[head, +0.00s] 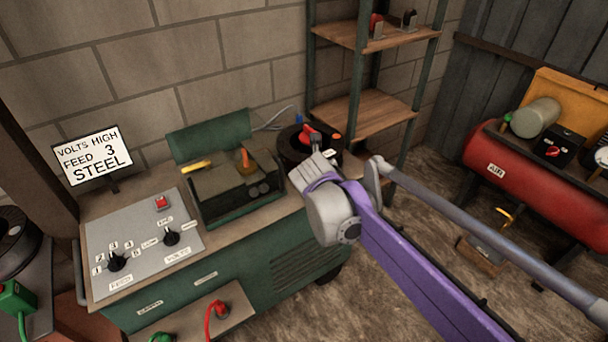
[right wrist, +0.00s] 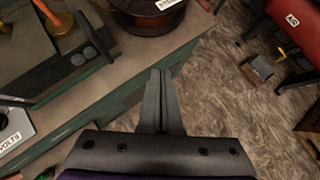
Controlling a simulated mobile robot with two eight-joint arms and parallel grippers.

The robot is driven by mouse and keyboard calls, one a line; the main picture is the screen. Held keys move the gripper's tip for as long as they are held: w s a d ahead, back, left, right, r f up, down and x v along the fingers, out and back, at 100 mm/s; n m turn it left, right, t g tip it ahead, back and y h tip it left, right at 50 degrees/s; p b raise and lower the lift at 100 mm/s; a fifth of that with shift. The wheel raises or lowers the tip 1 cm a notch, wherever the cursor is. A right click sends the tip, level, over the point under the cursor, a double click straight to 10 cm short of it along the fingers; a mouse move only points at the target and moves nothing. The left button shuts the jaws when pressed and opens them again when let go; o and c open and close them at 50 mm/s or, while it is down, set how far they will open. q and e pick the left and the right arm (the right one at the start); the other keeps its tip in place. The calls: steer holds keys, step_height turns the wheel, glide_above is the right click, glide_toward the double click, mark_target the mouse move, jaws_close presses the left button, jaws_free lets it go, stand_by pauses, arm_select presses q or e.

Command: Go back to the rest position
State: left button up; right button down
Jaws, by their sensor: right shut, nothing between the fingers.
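My right arm comes in from the lower right in the head view, and its wrist (head: 333,212) is in front of the right end of the green machine cabinet (head: 265,260). The fingers are hidden behind the wrist there. In the right wrist view my right gripper (right wrist: 160,85) is shut with nothing between its fingers. Its tips point toward the cabinet top's edge, close to a dark spool (right wrist: 147,18); I cannot tell the exact gap. My left gripper is not in view.
A grey control panel (head: 140,245) with knobs and an open green box (head: 235,195) are on the cabinet top. A sign (head: 92,156) stands behind. A wooden shelf rack (head: 365,105) and a red air tank (head: 520,180) stand to the right. Floor between is partly clear.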

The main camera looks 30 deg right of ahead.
steer(key=s+a+f+m+y+p, duration=0.1)
steer(key=s+a+f+m+p, duration=0.1)
steer(key=s+a+m, duration=0.2)
steer(key=s+a+f+m+g+y+p, duration=0.1)
steer(key=s+a+m, duration=0.4)
steer(key=s+m, duration=0.6)
steer(key=s+a+f+m+g+y+p, duration=0.1)
steer(key=s+a+f+m+y+p, duration=0.2)
steer(key=m, duration=1)
steer(key=s+a, duration=0.2)
steer(key=s, duration=0.2)
steer(key=shift+s+a+m, duration=0.2)
steer(key=shift+s+m, duration=0.05)
steer(key=shift+m, duration=0.15)
